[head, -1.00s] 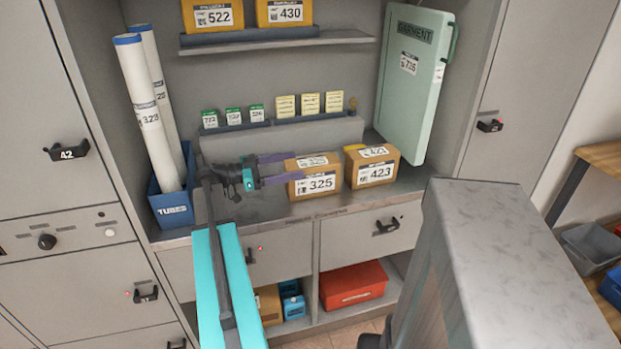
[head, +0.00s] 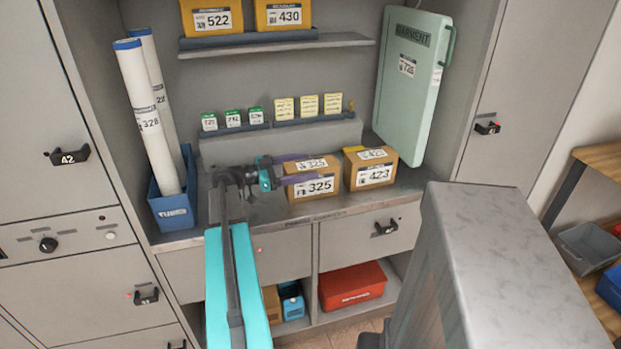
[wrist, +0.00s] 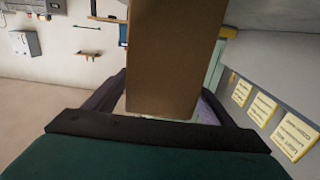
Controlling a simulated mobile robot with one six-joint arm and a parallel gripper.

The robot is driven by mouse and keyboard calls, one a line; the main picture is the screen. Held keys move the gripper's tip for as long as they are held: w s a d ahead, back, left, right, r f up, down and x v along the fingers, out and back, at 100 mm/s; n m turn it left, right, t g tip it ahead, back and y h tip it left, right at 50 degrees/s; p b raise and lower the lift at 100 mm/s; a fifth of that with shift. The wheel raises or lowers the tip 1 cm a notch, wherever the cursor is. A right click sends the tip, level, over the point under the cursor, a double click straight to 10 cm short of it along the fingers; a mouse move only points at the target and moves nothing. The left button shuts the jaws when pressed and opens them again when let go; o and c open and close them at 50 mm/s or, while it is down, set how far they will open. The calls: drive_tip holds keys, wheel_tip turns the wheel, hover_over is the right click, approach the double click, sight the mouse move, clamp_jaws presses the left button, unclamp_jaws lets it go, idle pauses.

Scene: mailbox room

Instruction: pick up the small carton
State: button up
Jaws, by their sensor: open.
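A brown carton marked 325 (head: 312,190) stands on the grey counter in the head view, left of a similar carton marked 423 (head: 371,177). My gripper (head: 304,168) comes from the left, level, with its purple fingers open. One finger reaches along the near face of carton 325 and the other along its far side. In the wrist view the brown side of carton 325 (wrist: 170,60) fills the middle, between the two fingers (wrist: 160,108). The fingertips are partly hidden by the carton, so contact cannot be told.
Carton 423 stands close to the right. A green garment case (head: 411,85) leans at the right wall. A blue bin with white tubes (head: 174,212) stands at the left. A shelf (head: 280,43) hangs above.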

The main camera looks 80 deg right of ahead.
drive_tip(key=shift+x, duration=1.25)
drive_tip(key=shift+c, duration=0.3)
drive_tip(key=c, duration=1.8)
